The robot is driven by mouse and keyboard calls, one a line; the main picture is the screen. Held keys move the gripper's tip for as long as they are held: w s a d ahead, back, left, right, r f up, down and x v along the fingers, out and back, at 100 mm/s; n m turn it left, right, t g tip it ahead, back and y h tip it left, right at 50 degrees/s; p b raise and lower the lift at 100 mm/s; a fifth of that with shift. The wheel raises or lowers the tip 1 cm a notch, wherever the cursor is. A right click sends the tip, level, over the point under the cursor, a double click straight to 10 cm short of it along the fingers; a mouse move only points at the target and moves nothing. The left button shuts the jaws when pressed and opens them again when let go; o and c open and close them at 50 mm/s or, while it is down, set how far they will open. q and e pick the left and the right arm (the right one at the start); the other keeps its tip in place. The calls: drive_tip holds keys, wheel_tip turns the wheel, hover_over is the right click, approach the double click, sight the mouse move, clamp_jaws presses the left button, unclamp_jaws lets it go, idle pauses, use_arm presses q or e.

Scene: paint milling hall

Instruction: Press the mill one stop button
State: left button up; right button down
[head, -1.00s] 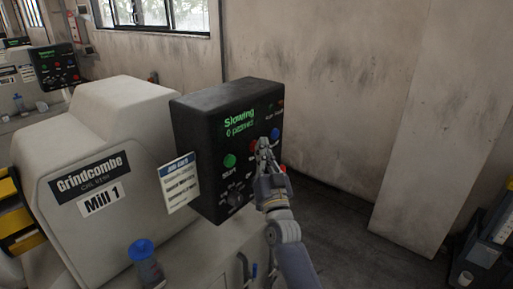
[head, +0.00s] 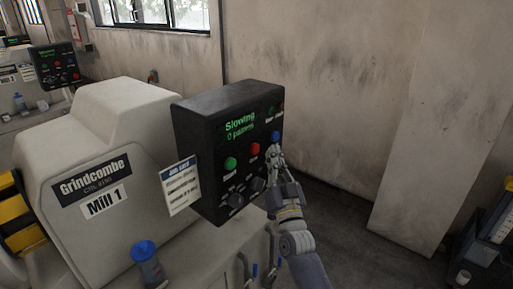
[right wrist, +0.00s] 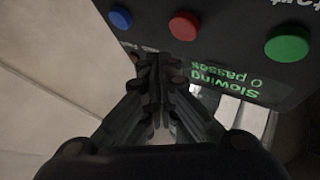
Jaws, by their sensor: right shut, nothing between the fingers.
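The mill one control box (head: 190,140) is black and stands at the right end of the pale Mill 1 housing (head: 120,130). Its red button (head: 255,149) sits between a green button (head: 230,163) and a blue button (head: 275,136). The green display (head: 239,126) reads "Slowing, 0 passes". My right gripper (head: 272,150) is shut and empty, just right of the red button and below the blue one. In the right wrist view the red button (right wrist: 184,25) is clear of the shut fingertips (right wrist: 155,65). My left gripper is out of view.
Dark knobs (head: 236,200) sit low on the panel. A paper card (head: 180,186) stands at the box's left. A blue-capped jar (head: 147,262) is in front of the mill.

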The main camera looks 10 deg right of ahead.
drive_tip(key=shift+s+d+p, duration=0.4)
drive_tip(key=shift+s+d, duration=0.5)
drive_tip(key=shift+s, duration=0.25)
